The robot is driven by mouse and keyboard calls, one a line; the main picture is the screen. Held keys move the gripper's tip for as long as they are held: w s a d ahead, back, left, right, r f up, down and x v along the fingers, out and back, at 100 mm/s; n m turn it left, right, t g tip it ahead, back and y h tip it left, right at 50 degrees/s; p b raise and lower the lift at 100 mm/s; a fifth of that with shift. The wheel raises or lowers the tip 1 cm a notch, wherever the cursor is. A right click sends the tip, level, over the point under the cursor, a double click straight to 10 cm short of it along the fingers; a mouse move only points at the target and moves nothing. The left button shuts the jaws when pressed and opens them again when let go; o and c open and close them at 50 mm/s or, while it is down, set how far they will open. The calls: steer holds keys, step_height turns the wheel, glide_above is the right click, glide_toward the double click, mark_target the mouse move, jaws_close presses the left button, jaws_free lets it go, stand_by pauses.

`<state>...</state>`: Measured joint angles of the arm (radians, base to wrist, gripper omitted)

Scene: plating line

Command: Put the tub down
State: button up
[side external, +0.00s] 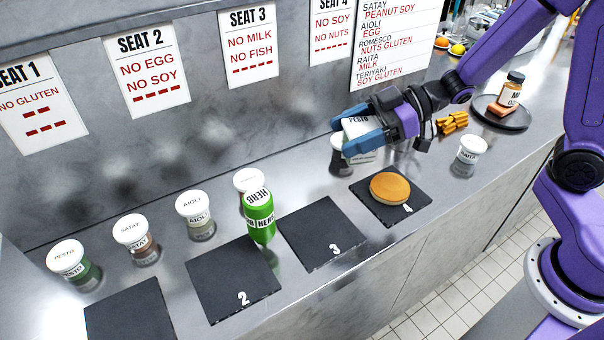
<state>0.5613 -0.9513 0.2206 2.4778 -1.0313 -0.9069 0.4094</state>
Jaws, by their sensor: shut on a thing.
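A white-lidded tub (355,126) whose lid seems to read PESTO is held between the blue fingers of my gripper (360,128). My gripper is shut on it at the back of the counter, above and left of the mat marked 4. The fingers hide much of the tub. A dark tub (341,164) stands just below and left of it in the picture. I cannot tell whether the two touch, or how high the held tub is above the counter (310,180).
Tubs of pesto (68,257), satay (131,231), aioli (195,205) and raita (468,150) stand on the counter. A green herb bottle (260,217) stands beside mat 2 (225,275). Mat 3 (320,228) is bare. Mat 4 (415,211) bears a round bun (397,187).

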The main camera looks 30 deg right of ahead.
steer(key=shift+w+d, duration=0.3)
steer(key=shift+w, duration=0.35)
steer(key=shift+t, duration=0.3)
steer(key=w+a+f, duration=0.1)
steer(key=w+f, duration=0.2)
steer(key=w+a+f, duration=0.2)
steer(key=w+f, duration=0.1)
steer(key=w, duration=0.1)
steer(key=w+a+f, duration=0.2)
steer(key=w+f, duration=0.1)
steer(key=w, duration=0.1)
steer(key=shift+w+a, duration=0.1)
steer(key=shift+w, duration=0.15)
steer(key=shift+w+a+f, duration=0.1)
steer(key=shift+w+f, duration=0.05)
steer(key=shift+f, duration=1.7)
steer(key=shift+f, duration=0.1)
steer(key=o, duration=1.2)
